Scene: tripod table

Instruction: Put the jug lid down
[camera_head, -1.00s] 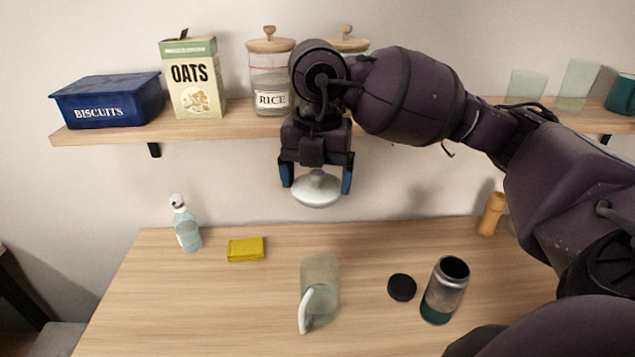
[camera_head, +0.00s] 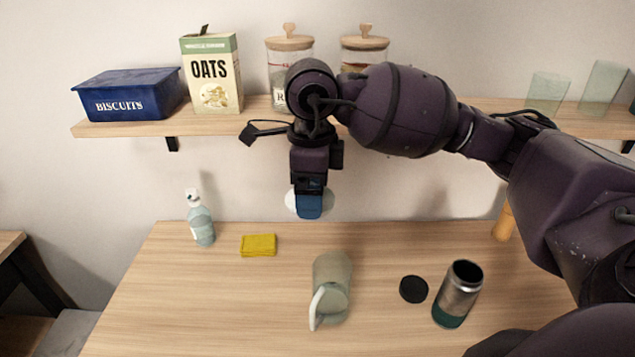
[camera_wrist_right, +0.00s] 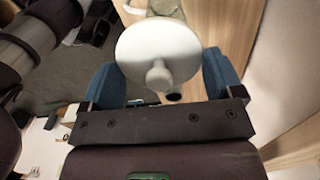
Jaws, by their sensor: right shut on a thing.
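The white round jug lid (camera_head: 327,203) is held in my right gripper (camera_head: 309,208), above the back of the table and well clear of it. The blue fingers are shut on it and hide its middle in the head view. In the right wrist view the lid (camera_wrist_right: 145,48) sits between the fingers of the gripper (camera_wrist_right: 160,78), with its knob towards the camera. The pale translucent jug (camera_head: 335,272) stands on the table (camera_head: 200,310), its white handle towards the front left. Part of the jug shows past the lid in the wrist view. My left gripper is out of view.
A steel flask (camera_head: 458,293) and a black cap (camera_head: 413,289) are right of the jug. A yellow cloth (camera_head: 258,245) and a bottle (camera_head: 202,226) are left. A wall shelf (camera_head: 230,117) with boxes and jars is behind my gripper. The table's front left is clear.

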